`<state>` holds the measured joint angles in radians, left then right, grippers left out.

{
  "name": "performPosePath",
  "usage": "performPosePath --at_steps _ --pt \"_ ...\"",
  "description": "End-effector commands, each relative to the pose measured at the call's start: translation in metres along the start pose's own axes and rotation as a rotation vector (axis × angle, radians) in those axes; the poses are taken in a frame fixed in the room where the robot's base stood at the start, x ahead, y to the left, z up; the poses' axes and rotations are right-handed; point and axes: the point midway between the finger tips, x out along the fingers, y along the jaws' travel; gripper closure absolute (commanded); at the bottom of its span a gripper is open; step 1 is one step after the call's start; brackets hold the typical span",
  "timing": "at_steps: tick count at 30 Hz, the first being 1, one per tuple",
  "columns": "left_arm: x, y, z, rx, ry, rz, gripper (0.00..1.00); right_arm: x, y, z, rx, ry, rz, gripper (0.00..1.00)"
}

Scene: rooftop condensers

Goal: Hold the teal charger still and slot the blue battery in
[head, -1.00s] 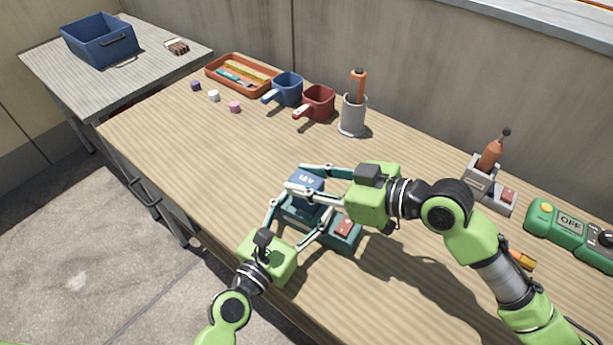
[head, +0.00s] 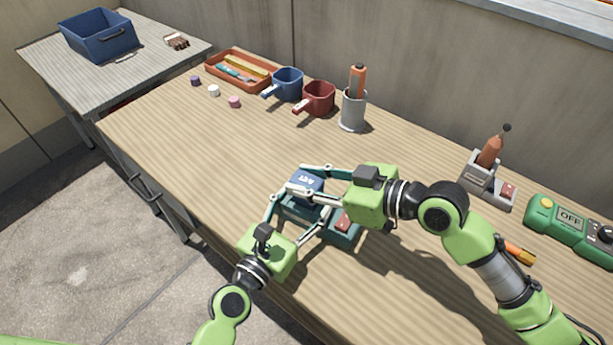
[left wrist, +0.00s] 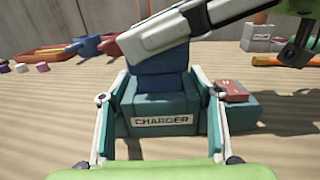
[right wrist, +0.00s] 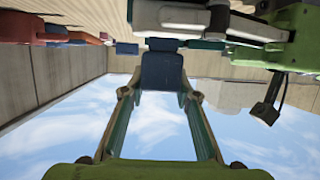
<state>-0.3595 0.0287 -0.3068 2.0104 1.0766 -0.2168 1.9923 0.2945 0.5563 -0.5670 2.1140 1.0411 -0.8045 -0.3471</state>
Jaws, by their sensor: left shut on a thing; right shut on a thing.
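The teal charger (head: 340,237) sits near the table's front edge, with a red part on its right end. In the left wrist view its CHARGER label (left wrist: 165,121) faces me. My left gripper (head: 299,217) is shut on the charger's sides. My right gripper (head: 298,178) is shut on the blue battery (head: 308,181) from the right. The battery stands upright over the charger's left part. In the left wrist view the battery's lower end (left wrist: 158,86) meets the charger's raised block; how deep it sits is hidden. The right wrist view shows the battery (right wrist: 162,72) between the fingers.
An orange tray (head: 262,84), blue mug (head: 288,84), red mug (head: 319,97) and grey holder (head: 352,112) stand along the back. A grey stand (head: 486,188) and green OFF box (head: 568,226) are at right. The table's middle, left of the charger, is clear.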

Motion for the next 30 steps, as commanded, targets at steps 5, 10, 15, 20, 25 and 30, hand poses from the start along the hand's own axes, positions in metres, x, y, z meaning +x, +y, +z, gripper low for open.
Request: performPosePath --at_steps 5,10,15,20,25,30 --pt "0.0 0.0 0.001 0.0 -0.001 0.001 0.78 0.0 0.0 0.001 -0.001 0.002 0.0 1.0" --pt "0.0 0.0 0.001 0.0 -0.001 0.001 0.78 0.0 0.0 0.001 -0.001 0.002 0.0 1.0" --pt "0.0 0.0 0.001 0.0 -0.001 0.001 0.78 0.001 0.0 0.002 -0.001 0.001 0.0 1.0" --pt "0.0 0.0 0.001 0.0 -0.001 0.001 0.78 0.002 0.0 0.006 0.0 0.001 -0.001 1.0" --pt "0.0 0.0 0.001 0.0 -0.001 0.001 0.78 0.004 -0.001 0.011 0.0 0.001 -0.001 1.0" --pt "0.0 0.0 0.001 0.0 -0.001 0.001 0.78 0.004 0.0 0.011 0.0 0.002 -0.001 0.52"
